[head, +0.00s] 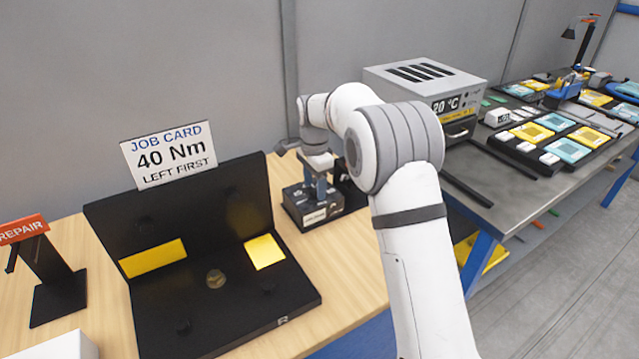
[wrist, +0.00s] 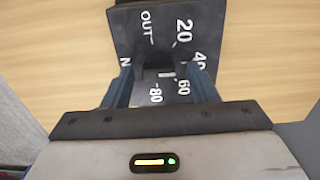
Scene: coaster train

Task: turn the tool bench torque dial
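The tool bench torque dial is a dark box (head: 313,214) on the wooden bench in the head view. In the wrist view its black face (wrist: 180,20) carries white marks: OUT, 20, 40, 60, 80 and a partly hidden N. A dark knob (wrist: 163,62) stands in the middle of the face. My gripper (wrist: 161,72) is over the dial, with one blue finger on each side of the knob. The fingers look apart from the knob, with a gap at each side. In the head view my gripper (head: 319,182) points down at the box. The knob's pointer is not clear.
A job card (head: 170,154) reads "40 Nm, LEFT FIRST" above a black stand (head: 225,310) with yellow pads. A REPAIR sign (head: 24,229) stands at left. A grey oven-like unit (head: 422,82) reading 20 °C and a metal table (head: 505,190) with trays are at right.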

